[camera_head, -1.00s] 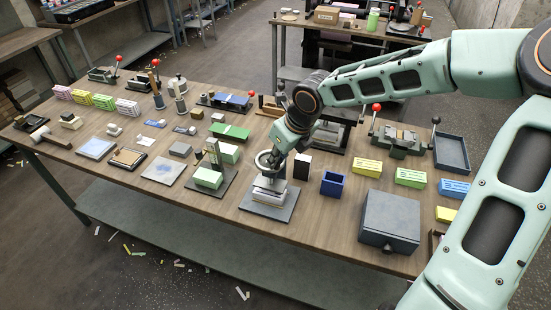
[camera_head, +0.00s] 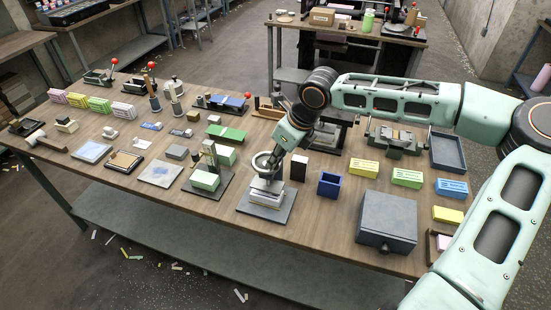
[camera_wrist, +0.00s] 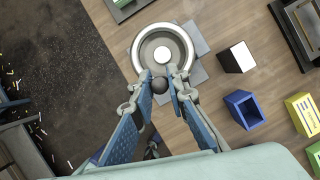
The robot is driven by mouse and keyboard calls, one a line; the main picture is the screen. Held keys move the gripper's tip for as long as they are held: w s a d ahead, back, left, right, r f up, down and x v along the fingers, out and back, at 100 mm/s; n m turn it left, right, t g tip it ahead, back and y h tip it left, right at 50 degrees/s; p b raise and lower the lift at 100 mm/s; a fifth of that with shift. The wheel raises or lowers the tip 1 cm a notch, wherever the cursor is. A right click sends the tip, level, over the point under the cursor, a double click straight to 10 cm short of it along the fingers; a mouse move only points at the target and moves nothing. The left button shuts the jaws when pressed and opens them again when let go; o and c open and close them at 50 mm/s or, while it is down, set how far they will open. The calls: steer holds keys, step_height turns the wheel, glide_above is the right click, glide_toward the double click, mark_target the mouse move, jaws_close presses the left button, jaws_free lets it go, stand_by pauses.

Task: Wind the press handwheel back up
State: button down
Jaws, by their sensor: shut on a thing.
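The press stands near the front middle of the bench, with a dark base plate (camera_head: 284,211) and a pale stack of blocks (camera_head: 266,196) on it. Its grey ring-shaped handwheel (camera_head: 258,162) sits on top; in the wrist view the wheel (camera_wrist: 138,50) is seen from above with a bright white centre. My gripper (camera_head: 276,158) reaches down to the wheel's right side. In the wrist view my gripper (camera_wrist: 161,82) has its blue-padded fingers on either side of a dark round knob (camera_wrist: 160,86) at the wheel's rim, shut on it. The press screw is hidden.
A dark block (camera_head: 298,168), an open blue box (camera_head: 330,184) and a large grey box (camera_head: 387,217) stand to the right. A green block on a stand (camera_head: 206,180) is close on the left. Yellow and green boxes lie farther right. The bench's front edge is near the press.

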steer(key=shift+f, duration=0.1)
steer(key=c, duration=1.9)
jaws_free()
steer(key=v, duration=1.2)
steer(key=shift+w, duration=0.1)
